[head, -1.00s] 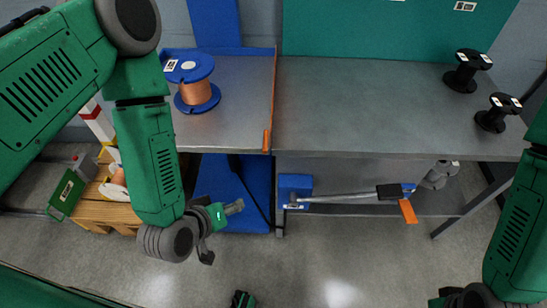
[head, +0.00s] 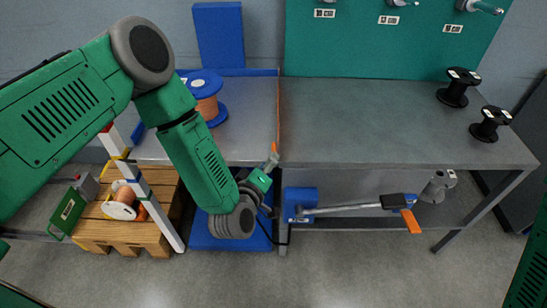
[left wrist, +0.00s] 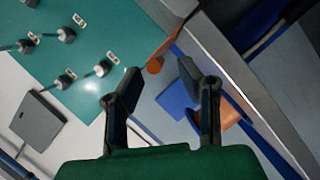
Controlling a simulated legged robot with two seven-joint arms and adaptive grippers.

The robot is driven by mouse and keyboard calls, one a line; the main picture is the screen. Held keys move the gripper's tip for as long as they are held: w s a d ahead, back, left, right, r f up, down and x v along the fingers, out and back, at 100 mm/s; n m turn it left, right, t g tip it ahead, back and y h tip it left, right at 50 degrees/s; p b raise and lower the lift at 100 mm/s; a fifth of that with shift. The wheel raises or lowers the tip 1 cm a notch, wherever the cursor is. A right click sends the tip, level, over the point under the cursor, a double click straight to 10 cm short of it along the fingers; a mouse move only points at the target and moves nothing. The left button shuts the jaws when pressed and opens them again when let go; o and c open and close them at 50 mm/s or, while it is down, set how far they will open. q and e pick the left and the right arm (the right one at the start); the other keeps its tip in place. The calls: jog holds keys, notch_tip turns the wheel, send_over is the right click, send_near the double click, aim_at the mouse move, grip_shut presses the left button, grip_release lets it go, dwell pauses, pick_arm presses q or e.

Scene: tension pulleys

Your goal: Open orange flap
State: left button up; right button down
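The orange flap (head: 278,118) is a thin upright strip on the line between the two table halves, seen nearly edge-on. In the left wrist view it shows as an orange panel (left wrist: 176,40) with a rounded orange end piece (left wrist: 155,65). My left gripper (head: 272,182) is at the front table edge, close to the flap's near end. In the left wrist view my left gripper (left wrist: 160,80) is open and empty, its fingers apart with the orange end piece showing beyond and between them. My right gripper is out of view.
A blue spool with copper wire (head: 207,107) stands on the left table half. Two black spools (head: 458,90) stand at the right. A lever with an orange tip (head: 411,220) extends from a blue block (head: 299,203) below the table. The grey tabletop (head: 360,125) is mostly clear.

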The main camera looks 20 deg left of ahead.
pick_arm(q)
jog(key=x, duration=0.3)
jog(key=shift+w+d, duration=0.1)
jog(key=shift+d, duration=0.3)
jog(key=c, duration=0.6)
jog(key=shift+a, duration=0.3)
grip_shut()
jog(key=shift+w+d+r, duration=0.1)
jog(key=shift+d, duration=0.05)
